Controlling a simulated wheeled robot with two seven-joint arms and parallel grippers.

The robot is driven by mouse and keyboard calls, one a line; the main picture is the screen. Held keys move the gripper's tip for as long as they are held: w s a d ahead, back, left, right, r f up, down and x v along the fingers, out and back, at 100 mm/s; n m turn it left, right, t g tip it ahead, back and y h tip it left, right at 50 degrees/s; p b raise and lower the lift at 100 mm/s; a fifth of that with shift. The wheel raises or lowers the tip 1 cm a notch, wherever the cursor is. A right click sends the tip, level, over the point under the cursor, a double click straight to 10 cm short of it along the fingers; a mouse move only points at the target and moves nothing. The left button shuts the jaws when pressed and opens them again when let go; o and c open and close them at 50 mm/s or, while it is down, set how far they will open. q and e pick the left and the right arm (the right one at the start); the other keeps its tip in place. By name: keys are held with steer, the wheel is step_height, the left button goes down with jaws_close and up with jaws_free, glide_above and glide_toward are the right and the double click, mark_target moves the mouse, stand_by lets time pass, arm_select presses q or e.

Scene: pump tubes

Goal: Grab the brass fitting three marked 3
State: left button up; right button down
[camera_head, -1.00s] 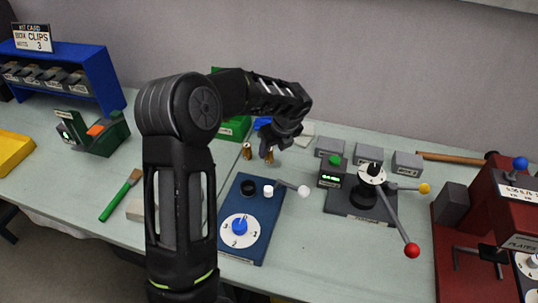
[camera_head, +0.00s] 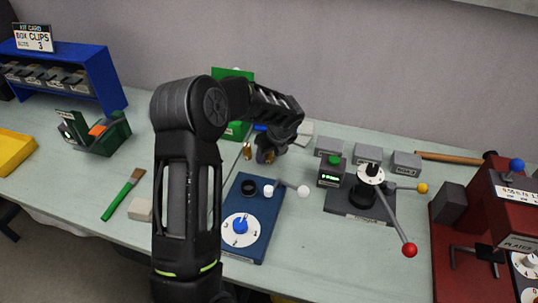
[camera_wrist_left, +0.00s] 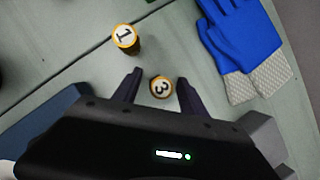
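The brass fitting three (camera_wrist_left: 161,87) stands upright on the bench in the left wrist view, with a black 3 on its white top. In the head view it (camera_head: 270,157) is mostly hidden by my left gripper (camera_head: 267,155). In the left wrist view my left gripper (camera_wrist_left: 159,77) is open, one finger on each side of the fitting, with gaps visible on both sides. A similar brass fitting marked 1 (camera_wrist_left: 126,38) stands just outside the fingers; it also shows in the head view (camera_head: 247,151). My right gripper is not in view.
Blue gloves with grey cuffs (camera_wrist_left: 240,40) lie right of the gripper in the wrist view. A blue dial board (camera_head: 262,215) is in front of the fittings. A black lever stand (camera_head: 345,203) is to the right. Grey blocks (camera_head: 368,154) stand behind it.

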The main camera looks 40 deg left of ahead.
arm_select(q)
jaws_close()
stand_by(0.3)
stand_by(0.4)
step_height(320, 180, up, 10)
steer(key=shift+r+b, duration=0.1)
steer(key=shift+b, duration=0.55)
